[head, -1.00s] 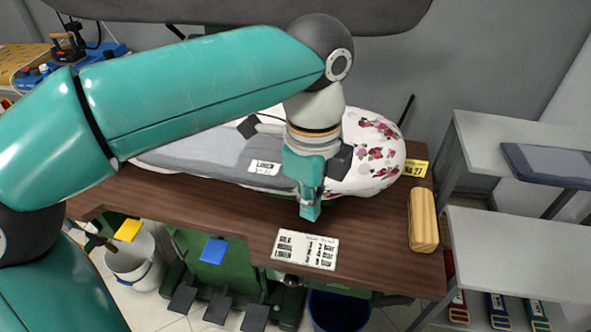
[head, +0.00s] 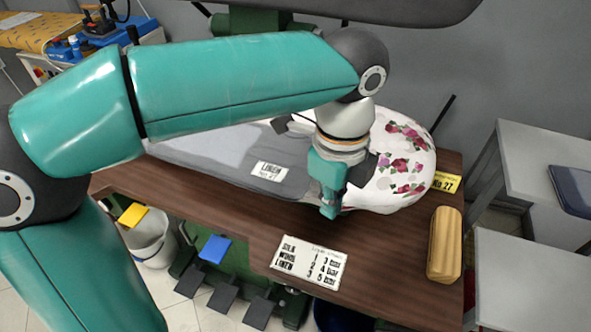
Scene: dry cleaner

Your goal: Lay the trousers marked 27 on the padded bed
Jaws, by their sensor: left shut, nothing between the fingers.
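Grey cloth (head: 215,160), which looks like the trousers, lies flat along the padded bed (head: 405,160), whose white floral cover shows at the right end. A white label (head: 270,172) on the cloth reads LINEN, with a smaller line that I cannot read surely. A yellow tag (head: 446,182) marked No.27 is at the table's right, beyond the bed's end. My left gripper (head: 328,212) is shut and empty, pointing down at the bed's front edge, near the cloth's right end. My left arm hides the far part of the cloth and bed. My right gripper is not in view.
On the brown table (head: 235,215) are a white settings card (head: 308,262) and a wooden block (head: 444,245). Pale shelves (head: 550,150) stand at the right with a dark blue flat item (head: 572,190). A dark overhead part (head: 340,10) hangs above. Pedals (head: 222,300) and a bucket (head: 150,240) are below.

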